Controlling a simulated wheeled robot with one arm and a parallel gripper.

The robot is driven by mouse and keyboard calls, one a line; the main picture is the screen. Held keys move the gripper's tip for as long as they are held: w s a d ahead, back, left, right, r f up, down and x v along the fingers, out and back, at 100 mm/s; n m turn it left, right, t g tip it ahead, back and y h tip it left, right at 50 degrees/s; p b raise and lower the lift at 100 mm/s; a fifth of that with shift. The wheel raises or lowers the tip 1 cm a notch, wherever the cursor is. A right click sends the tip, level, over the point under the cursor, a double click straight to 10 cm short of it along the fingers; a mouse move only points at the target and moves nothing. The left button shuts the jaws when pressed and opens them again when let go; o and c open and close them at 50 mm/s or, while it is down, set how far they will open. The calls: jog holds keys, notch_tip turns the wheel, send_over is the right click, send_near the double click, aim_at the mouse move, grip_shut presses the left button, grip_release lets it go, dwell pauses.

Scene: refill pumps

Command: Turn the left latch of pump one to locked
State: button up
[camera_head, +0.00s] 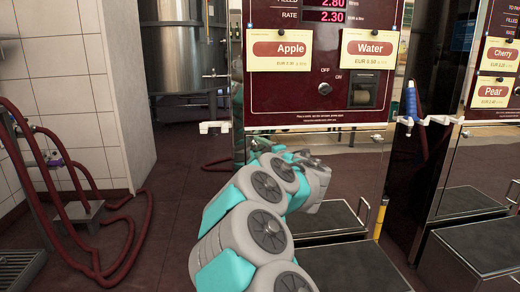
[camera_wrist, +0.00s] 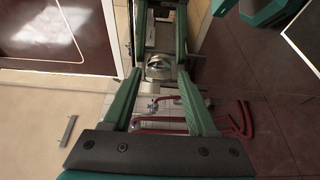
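The dark red pump (camera_head: 318,100) with Apple (camera_head: 279,50) and Water (camera_head: 367,49) cards stands in the middle of the head view; no pump number is readable. A small white latch-like fitting (camera_head: 213,127) sticks out at its left edge, level with the panel's lower edge. My grey and teal arm reaches up in front of the pump's lower part, and my gripper is mostly hidden there. In the wrist view, my gripper (camera_wrist: 160,74) has its two green fingers apart. A shiny rounded part (camera_wrist: 159,67) shows between the fingertips; I cannot tell if it is the latch.
A blue and white nozzle-like fitting (camera_head: 410,106) stands to the right of the pump, near a second pump (camera_head: 485,100). Dark steps (camera_head: 352,266) stand on the floor below. Red hoses (camera_head: 140,235) lie at the left, by the tiled wall (camera_head: 65,75).

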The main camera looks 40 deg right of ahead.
jog(key=shift+o, duration=0.8)
jog(key=shift+s, duration=0.1)
jog(key=s+a, duration=0.1)
jog(key=s, duration=0.6)
jog(key=shift+s+r, duration=0.15)
jog(key=shift+s, duration=0.1)
jog(key=shift+a, duration=0.15)
